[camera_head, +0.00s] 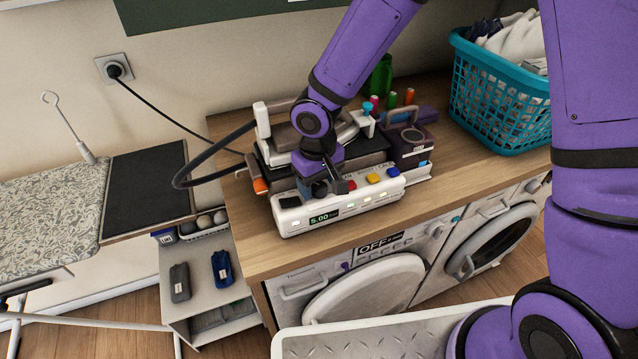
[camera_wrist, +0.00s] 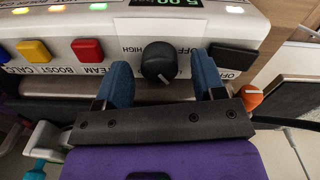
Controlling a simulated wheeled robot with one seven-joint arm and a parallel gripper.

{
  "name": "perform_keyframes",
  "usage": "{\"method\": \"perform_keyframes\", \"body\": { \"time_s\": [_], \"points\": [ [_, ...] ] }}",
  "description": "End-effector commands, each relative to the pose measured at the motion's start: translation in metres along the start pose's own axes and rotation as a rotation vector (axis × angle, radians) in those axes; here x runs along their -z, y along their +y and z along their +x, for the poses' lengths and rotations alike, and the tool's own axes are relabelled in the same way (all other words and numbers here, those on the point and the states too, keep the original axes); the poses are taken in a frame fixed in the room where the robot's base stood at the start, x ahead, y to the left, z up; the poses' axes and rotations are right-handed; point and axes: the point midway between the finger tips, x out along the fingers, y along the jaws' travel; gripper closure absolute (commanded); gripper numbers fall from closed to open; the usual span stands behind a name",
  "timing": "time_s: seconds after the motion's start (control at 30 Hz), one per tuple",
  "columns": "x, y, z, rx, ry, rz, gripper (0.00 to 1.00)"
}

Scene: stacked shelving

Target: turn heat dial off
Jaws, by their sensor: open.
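The heat dial (camera_wrist: 160,62) is a round black knob on the front of a white control panel (camera_head: 365,201). "OFF" and "HIGH" lettering shows beside it in the wrist view. My gripper (camera_wrist: 163,72) is open, with one blue finger on each side of the dial. Gaps show between the fingers and the knob, and I cannot tell contact. A lit display (camera_head: 323,218) reads 5.00.
Yellow (camera_wrist: 34,51), red (camera_wrist: 87,50) and black (camera_wrist: 231,56) buttons flank the dial. An orange knob (camera_head: 260,186) sits by the panel's left end. A teal laundry basket (camera_head: 500,98) stands on the wooden counter (camera_head: 225,125); washing machines are below.

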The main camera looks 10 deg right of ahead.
Motion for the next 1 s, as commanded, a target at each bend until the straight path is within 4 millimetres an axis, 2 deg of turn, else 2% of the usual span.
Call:
{"method": "perform_keyframes", "body": {
  "time_s": [0.37, 0.47, 0.6, 0.77, 1.0],
  "points": [
    [-0.0003, 0.0003, 0.0066, 0.000, -0.001, 0.001, 0.37],
    [-0.0002, 0.0002, 0.0065, 0.000, -0.001, 0.001, 0.55],
    [-0.0002, 0.0002, 0.0064, 0.000, -0.001, 0.000, 0.86],
    [-0.0002, 0.0002, 0.0062, 0.000, 0.000, -0.015, 0.86],
    [-0.0002, 0.0001, 0.0060, 0.000, 0.004, -0.179, 0.86]
  ]
}}
